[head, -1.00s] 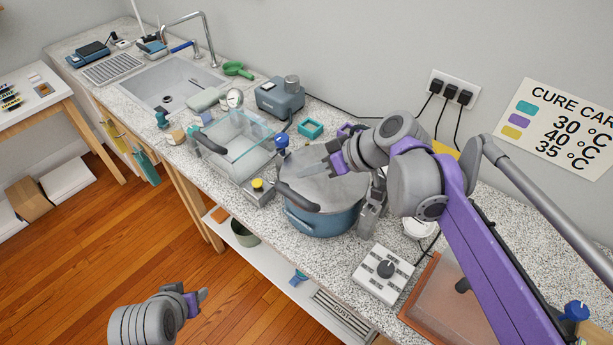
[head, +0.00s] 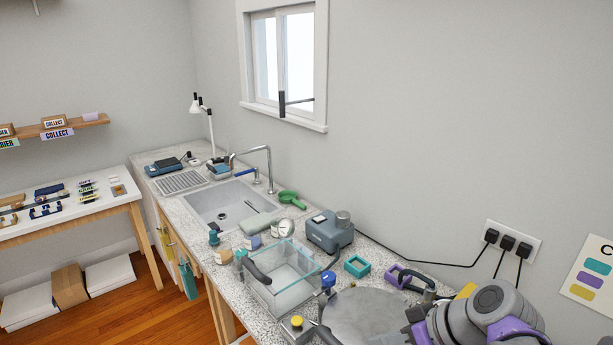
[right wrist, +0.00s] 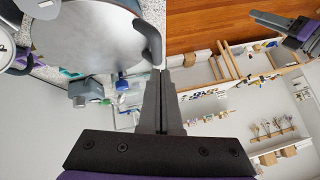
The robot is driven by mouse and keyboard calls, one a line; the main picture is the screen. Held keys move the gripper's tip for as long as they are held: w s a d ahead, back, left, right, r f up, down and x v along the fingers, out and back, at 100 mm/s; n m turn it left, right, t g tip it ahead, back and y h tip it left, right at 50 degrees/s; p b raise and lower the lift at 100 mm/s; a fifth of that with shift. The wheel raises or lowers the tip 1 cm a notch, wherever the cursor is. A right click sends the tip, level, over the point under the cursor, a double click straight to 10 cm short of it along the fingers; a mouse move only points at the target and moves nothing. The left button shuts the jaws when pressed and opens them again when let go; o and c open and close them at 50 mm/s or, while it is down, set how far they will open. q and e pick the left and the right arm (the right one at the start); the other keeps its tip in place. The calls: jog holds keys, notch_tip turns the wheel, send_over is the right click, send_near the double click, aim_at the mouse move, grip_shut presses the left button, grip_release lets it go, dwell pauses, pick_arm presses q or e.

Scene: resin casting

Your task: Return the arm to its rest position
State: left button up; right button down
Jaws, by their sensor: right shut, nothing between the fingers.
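My right gripper (head: 412,332) is at the bottom edge of the head view, over the right side of the round grey lid (head: 365,315) of the pot. The right wrist view shows its two fingers (right wrist: 163,75) pressed together with nothing between them. The lid (right wrist: 85,30) and its dark handle also show there, at the upper left beside the fingers. My left gripper (right wrist: 270,20) shows at the upper right of the right wrist view, above the wooden floor; its opening is unclear. It is outside the head view.
A clear glass tank (head: 285,280) stands left of the pot. A blue-grey device (head: 328,232), a teal frame (head: 357,266) and a purple clamp (head: 405,278) sit behind. The sink (head: 225,203) lies further left. Wall sockets (head: 512,242) with cables are at the right.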

jog(key=s+d+f+m+h, duration=0.1)
jog(key=s+f+m+h, duration=0.1)
jog(key=s+f, duration=0.3)
jog(key=s+d+f+m+h, duration=0.1)
jog(key=s+f+m+h, duration=0.2)
jog(key=f, duration=0.8)
jog(key=shift+s+d+f+t+h, duration=0.35)
jog(key=shift+s+h, duration=0.25)
jog(key=shift+s, duration=0.3)
jog(key=shift+a, duration=0.1)
